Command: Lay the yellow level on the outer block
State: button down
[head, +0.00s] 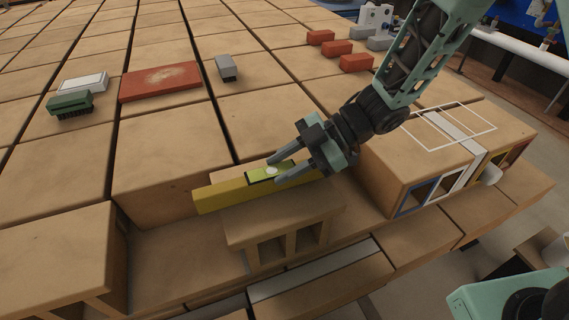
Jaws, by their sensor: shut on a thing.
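The yellow level (225,193) is a long yellow bar with a green-and-black vial window near its middle. It lies lengthwise over a hollow block (275,228) with openings in its front face; whether it touches the block's top I cannot tell. My gripper (278,172) comes in from the upper right and is shut on the level near the vial. The level's right end is partly hidden behind my gripper. Another hollow block (410,170) at the right has blue-, white- and yellow-edged openings and a white outline on top. Which block is the outer one I cannot tell.
A red slab (160,81), a green brush (70,104), a white-topped block (84,82) and a grey block (226,68) lie on the blocks behind. Several small red and grey bricks (337,49) stand at the back.

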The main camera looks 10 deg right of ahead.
jog(key=shift+f, duration=0.1)
jog(key=shift+f, duration=0.1)
jog(key=c, duration=1)
grip_release()
jog(key=shift+c, duration=0.2)
